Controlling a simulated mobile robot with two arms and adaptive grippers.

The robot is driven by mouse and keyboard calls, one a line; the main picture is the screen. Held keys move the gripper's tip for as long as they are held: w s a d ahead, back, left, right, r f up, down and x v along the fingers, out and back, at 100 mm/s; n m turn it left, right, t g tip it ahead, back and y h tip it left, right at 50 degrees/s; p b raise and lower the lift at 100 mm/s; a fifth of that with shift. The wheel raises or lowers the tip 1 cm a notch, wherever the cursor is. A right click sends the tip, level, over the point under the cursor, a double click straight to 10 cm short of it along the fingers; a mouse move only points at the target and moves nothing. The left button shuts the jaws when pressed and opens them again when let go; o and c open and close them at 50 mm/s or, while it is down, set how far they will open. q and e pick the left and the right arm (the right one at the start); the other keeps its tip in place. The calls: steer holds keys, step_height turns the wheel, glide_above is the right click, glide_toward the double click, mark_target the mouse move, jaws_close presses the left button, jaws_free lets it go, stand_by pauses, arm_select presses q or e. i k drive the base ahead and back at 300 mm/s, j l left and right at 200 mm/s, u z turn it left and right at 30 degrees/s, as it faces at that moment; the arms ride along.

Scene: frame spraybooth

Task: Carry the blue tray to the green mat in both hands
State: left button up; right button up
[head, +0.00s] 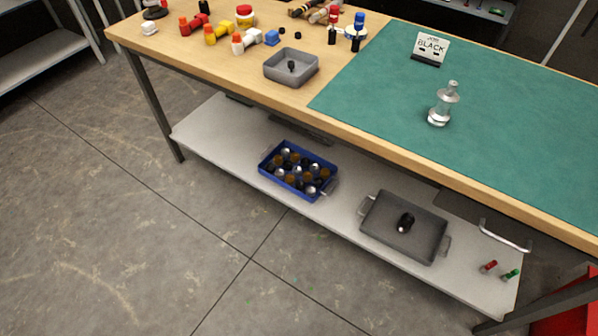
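The blue tray (296,195) sits on the lower shelf under the workbench, left of a grey tray. It holds several small round pieces, silver, brown and black, and has a grey handle at its right end; the left end's handle is not clearly visible. The green mat (400,93) covers the right part of the bench top. A clear bottle (443,104) and a small sign reading "BLACK" (430,49) stand on the mat. Neither of my grippers shows in the head view.
A grey handled tray (379,228) with a black piece in it stands right of the blue tray. A small grey bin (275,71) and several coloured bottles fill the bench's left part. The bench edge overhangs the lower shelf (215,133). The floor (150,210) in front is clear.

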mark_target(566, 169)
steer(key=i+j+z, duration=0.45)
steer(key=i+j, duration=0.2)
steer(key=i+j+z, duration=0.2)
steer(key=j, duration=0.3)
steer(key=i+j+z, duration=0.2)
steer(key=i+j, duration=0.15)
steer(key=j, duration=0.15)
steer(key=i+j+z, duration=0.1)
steer(key=i, duration=0.35)
